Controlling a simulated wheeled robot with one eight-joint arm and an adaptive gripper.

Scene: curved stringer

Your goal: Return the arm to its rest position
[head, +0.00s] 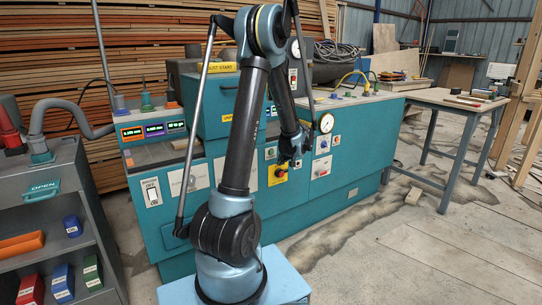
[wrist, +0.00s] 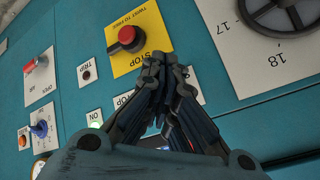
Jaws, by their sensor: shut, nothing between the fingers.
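My gripper (head: 289,157) is shut and empty in front of the teal machine's control panel. My arm rises from its blue base, bends at the top and comes down towards the panel. In the wrist view the closed fingers (wrist: 158,62) point at the panel, with the tips just beside a red stop button (wrist: 127,36) on a yellow plate. I cannot tell whether the tips touch the panel. In the head view the yellow plate (head: 277,180) shows just below the gripper.
The teal machine (head: 345,168) spans the middle. A grey shelf cabinet (head: 60,210) with coloured boxes stands at the left. A workbench (head: 455,101) stands at the right. In the wrist view a black handwheel (wrist: 283,12) and a red switch (wrist: 38,63) flank the fingers. The right floor is mostly clear.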

